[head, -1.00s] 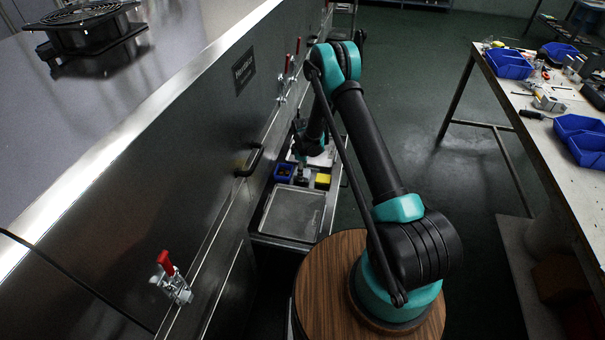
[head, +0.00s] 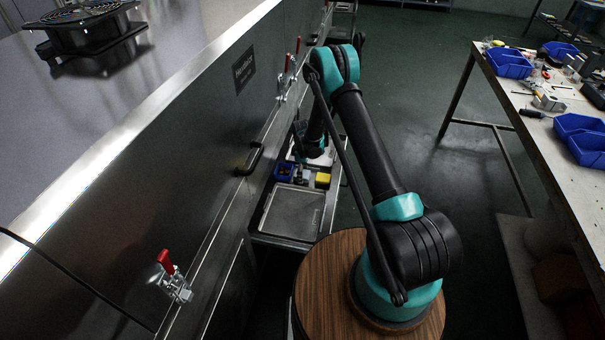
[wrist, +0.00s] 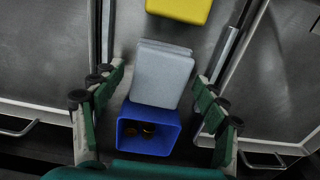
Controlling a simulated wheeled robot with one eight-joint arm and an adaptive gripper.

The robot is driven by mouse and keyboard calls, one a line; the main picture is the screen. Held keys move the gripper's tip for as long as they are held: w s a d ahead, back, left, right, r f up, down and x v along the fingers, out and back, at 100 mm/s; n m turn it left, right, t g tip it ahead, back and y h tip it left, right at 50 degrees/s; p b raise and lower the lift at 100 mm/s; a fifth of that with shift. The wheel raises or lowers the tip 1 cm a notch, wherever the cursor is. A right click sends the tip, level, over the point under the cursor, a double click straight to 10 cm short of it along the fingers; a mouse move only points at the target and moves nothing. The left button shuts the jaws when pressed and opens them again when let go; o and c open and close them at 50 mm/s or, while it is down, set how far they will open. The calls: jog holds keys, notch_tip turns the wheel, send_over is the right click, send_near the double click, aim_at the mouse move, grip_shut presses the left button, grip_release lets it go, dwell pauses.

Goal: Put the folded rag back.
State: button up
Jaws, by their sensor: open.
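The folded rag (wrist: 163,75) appears in the wrist view as a pale grey folded block. It lies between the two fingers of my gripper (wrist: 158,80), with a gap visible on each side. My gripper is open and faces down over it. A blue bin (wrist: 129,139) with small brown items inside is just below the rag in that view. A yellow block (wrist: 180,8) is above it. In the head view my gripper is small and dark beside the blue bin (head: 284,170), and I cannot make out the rag there.
A shallow metal tray (head: 291,214) lies on the cart in front of the bin. The dryer's steel side with a black handle (head: 251,160) and red clamps (head: 166,262) stands close on the left. A workbench (head: 548,140) is on the right, with clear floor between.

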notch_tip(320, 180, up, 17)
jog(key=s+d+r+m+t, duration=0.1)
jog(key=s+d+r+m, duration=0.1)
jog(key=s+d+r, duration=0.3)
jog(key=s+d+r+m, duration=0.1)
jog(key=d+r+m, duration=0.15)
jog(key=r, duration=0.45)
jog(key=s+d+r+m+t, duration=0.1)
jog(key=s+d+r+m, duration=0.4)
jog(key=s, duration=0.4)
jog(key=s+d+m+t, duration=0.1)
jog(key=s+d+m, duration=0.2)
jog(key=s, duration=0.7)
jog(key=s+d+m+t, duration=0.1)
jog(key=s+d+m, duration=0.2)
jog(key=s+d, duration=0.3)
jog(key=s, duration=0.4)
jog(key=shift+s+d+r, duration=0.15)
jog(key=shift+s+r, duration=0.1)
jog(key=shift+r, duration=0.05)
